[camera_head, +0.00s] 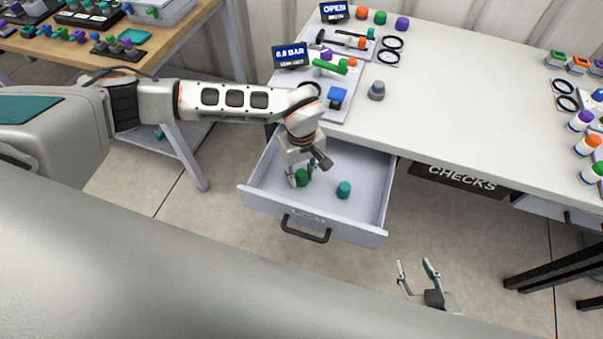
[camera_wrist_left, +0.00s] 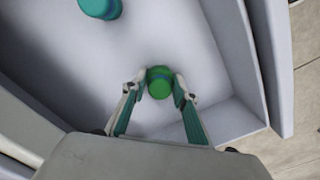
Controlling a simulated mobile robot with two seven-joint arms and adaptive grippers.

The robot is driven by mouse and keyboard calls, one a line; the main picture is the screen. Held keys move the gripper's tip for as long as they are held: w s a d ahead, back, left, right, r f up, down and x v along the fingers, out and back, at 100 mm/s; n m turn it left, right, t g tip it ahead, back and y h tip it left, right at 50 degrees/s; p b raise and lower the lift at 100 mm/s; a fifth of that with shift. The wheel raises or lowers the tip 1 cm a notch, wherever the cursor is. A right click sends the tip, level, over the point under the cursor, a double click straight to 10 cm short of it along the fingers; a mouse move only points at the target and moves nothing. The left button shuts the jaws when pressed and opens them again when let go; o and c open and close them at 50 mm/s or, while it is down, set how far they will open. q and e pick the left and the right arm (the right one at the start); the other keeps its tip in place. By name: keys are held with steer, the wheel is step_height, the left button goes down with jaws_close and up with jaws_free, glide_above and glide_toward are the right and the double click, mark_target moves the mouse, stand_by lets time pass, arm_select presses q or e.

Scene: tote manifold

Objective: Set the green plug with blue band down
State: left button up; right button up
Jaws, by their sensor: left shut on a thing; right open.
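The green plug (camera_head: 302,177) is between the fingers of my left gripper (camera_head: 300,180), inside the open drawer (camera_head: 377,199). Whether the plug touches the drawer floor I cannot tell. My right gripper (camera_head: 418,272) is open and empty, low in front of the table, right of the drawer.
A teal plug (camera_head: 344,189) stands in the drawer, right of my left gripper; it also shows in the wrist view (camera_wrist_left: 100,6). The white table (camera_head: 470,100) carries a grey plug (camera_head: 377,90) and fittings. The drawer floor around the teal plug is clear.

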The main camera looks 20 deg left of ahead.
mark_target(301, 173)
arm_select(q)
steer(key=o, duration=1.1)
steer(key=shift+f, duration=0.1)
steer(key=shift+w+r, duration=0.1)
steer(key=shift+r, duration=0.35)
step_height(301, 173, up, 12)
steer(key=shift+f, duration=0.25)
steer(key=shift+s+f, duration=0.1)
steer(key=shift+s, duration=0.1)
